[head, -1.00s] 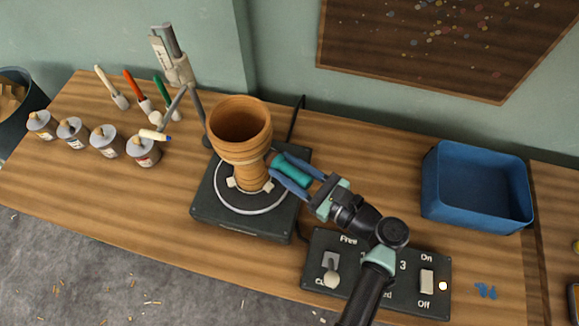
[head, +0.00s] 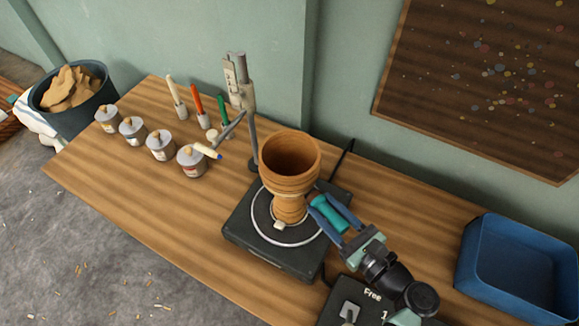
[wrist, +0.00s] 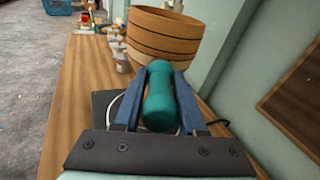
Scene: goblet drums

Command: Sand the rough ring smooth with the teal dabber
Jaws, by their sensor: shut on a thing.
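The goblet drum (head: 290,182), orange-brown with darker rings round its bowl, stands upright on the dark turntable (head: 245,240). Its banded bowl (wrist: 162,34) is beyond my fingers in the wrist view. I cannot tell which band is the rough ring. My gripper (head: 326,208) is shut on the teal dabber (head: 327,214), with a blue finger on each side. The dabber (wrist: 159,98) also shows between the fingers in the wrist view. It is right of the drum's waist, below the bowl, very close; I cannot tell if it touches. The bowl hides the drum's lower part in the wrist view.
A stand (head: 250,110) with a pen-tipped arm is behind the drum. Several lidded pots (head: 160,147) and brushes are at left. A blue bin (head: 520,270) is at right, a control box (head: 350,305) in front. Bare tabletop (head: 130,205) lies at front left.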

